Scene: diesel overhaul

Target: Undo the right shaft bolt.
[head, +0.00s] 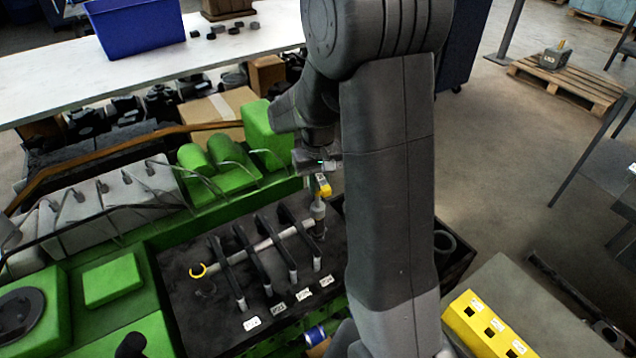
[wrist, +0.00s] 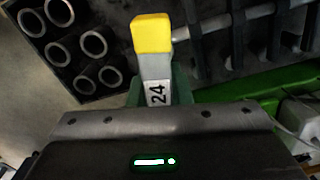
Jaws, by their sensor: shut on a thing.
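My gripper (head: 319,168) is shut on a grey tool with a yellow section (head: 323,187), above the right end of the shaft. In the wrist view the tool's label reads 24 and its yellow end (wrist: 152,34) points away from me. The pale shaft (head: 265,243) lies across the dark bed with several black rocker arms (head: 244,241) on it. The right shaft bolt is hidden there.
A dark tray with several metal rings (wrist: 92,44) lies beside the shaft. A yellow block with dark square holes (head: 488,325) sits on a grey surface at lower right. Green engine covers (head: 229,165) rise behind the shaft. A blue bin (head: 137,28) stands on the white bench.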

